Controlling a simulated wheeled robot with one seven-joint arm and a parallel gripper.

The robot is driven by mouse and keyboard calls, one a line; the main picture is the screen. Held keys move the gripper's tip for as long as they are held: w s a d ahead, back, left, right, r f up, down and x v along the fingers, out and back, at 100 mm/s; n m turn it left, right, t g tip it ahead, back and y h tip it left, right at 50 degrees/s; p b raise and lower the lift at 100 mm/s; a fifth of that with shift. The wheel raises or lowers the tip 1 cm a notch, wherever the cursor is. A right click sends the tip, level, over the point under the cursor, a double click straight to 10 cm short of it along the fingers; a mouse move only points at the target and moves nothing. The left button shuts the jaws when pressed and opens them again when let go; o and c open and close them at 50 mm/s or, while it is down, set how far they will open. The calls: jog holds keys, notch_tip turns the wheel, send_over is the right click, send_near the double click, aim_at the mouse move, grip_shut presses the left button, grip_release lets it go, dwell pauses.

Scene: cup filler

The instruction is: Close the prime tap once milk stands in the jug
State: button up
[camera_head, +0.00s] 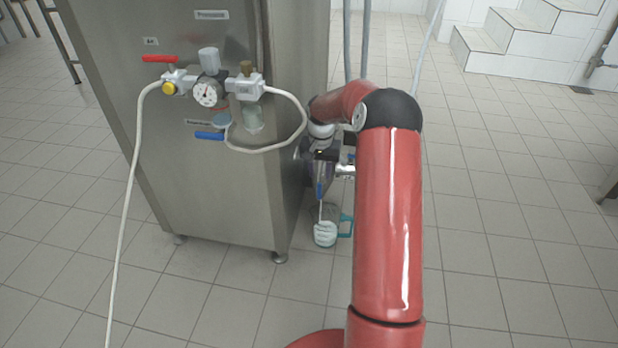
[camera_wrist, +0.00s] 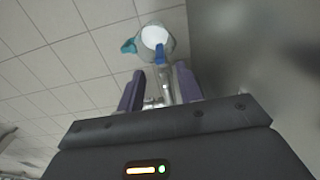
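The jug (camera_head: 325,232), clear with a teal handle (camera_head: 346,226), stands on the floor beside the steel cabinet. White milk (camera_wrist: 155,36) shows inside it in the wrist view. The prime tap's blue lever (camera_head: 319,191) hangs above the jug, and it also shows in the wrist view (camera_wrist: 160,54). A thin white line, which looks like a milk stream, runs from below the lever into the jug. My gripper (camera_wrist: 159,70) has its purple fingers apart, one on each side of the metal tap body (camera_wrist: 163,88). Whether either finger touches it, I cannot tell.
The steel cabinet (camera_head: 215,185) carries a red lever (camera_head: 159,59), a gauge (camera_head: 206,94), another blue lever (camera_head: 209,135) and white hoses (camera_head: 125,220). It stands close beside my gripper. The tiled floor (camera_head: 500,270) to the right is clear; white steps (camera_head: 500,45) stand at the back.

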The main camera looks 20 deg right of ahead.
aim_at(320, 183)
notch_tip(320, 183, down, 8)
jog(key=shift+r+b, duration=0.1)
jog(key=shift+b, duration=0.45)
grip_shut()
